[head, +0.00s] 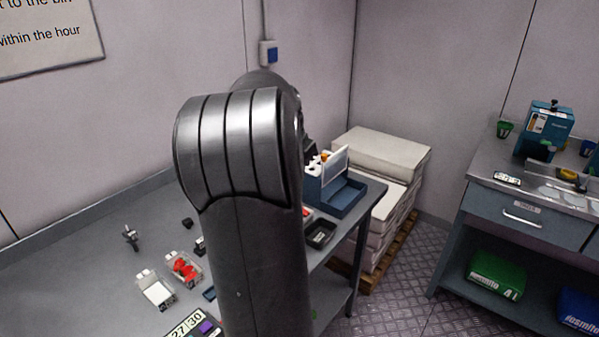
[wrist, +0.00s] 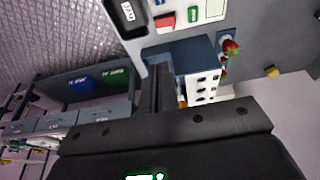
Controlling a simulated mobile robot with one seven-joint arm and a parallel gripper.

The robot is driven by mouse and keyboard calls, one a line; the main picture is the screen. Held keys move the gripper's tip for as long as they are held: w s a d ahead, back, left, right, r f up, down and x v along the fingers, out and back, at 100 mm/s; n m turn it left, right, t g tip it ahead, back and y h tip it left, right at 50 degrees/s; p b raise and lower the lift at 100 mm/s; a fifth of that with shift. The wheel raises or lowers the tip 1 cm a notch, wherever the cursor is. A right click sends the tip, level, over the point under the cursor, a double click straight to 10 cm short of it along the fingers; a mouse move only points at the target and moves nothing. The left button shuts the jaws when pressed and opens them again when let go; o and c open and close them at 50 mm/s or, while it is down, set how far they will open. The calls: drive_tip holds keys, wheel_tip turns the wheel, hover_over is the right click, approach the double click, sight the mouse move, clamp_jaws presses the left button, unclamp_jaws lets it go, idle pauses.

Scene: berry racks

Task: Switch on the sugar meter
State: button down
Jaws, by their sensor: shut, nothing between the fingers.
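No label that I can read marks a sugar meter. A pale panel (wrist: 179,17) with a red block or button (wrist: 166,21) and a green button (wrist: 193,15) lies at the top of the wrist view and may be it. I cannot tell whether it is on. In the head view my arm hides most of that spot. My gripper (wrist: 160,68) is shut and empty in the wrist view, with its fingertips below the panel in the picture and apart from it. The head view does not show my fingers.
A blue box with a white holed front (wrist: 203,84) is close right of my fingers. A black tray (wrist: 127,17) is up left. On the table (head: 105,245) stand a punnet of red berries (head: 184,268) and a white-topped punnet (head: 157,293). Another bench (head: 480,175) is at right.

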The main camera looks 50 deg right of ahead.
drive_tip(key=d+m+y, duration=0.1)
drive_tip(key=m, duration=0.5)
drive_tip(key=d+m+t+y, duration=0.1)
drive_tip(key=m, duration=0.5)
drive_tip(key=d+m+y, duration=0.1)
drive_tip(key=m, duration=0.5)
drive_tip(key=shift+w+d+r+t, duration=0.1)
drive_tip(key=shift+d+t, duration=0.2)
drive_tip(key=f, duration=0.4)
drive_tip(key=w+f, duration=0.1)
drive_tip(key=f, duration=0.4)
drive_tip(key=w+f, duration=0.1)
drive_tip(key=f, duration=0.4)
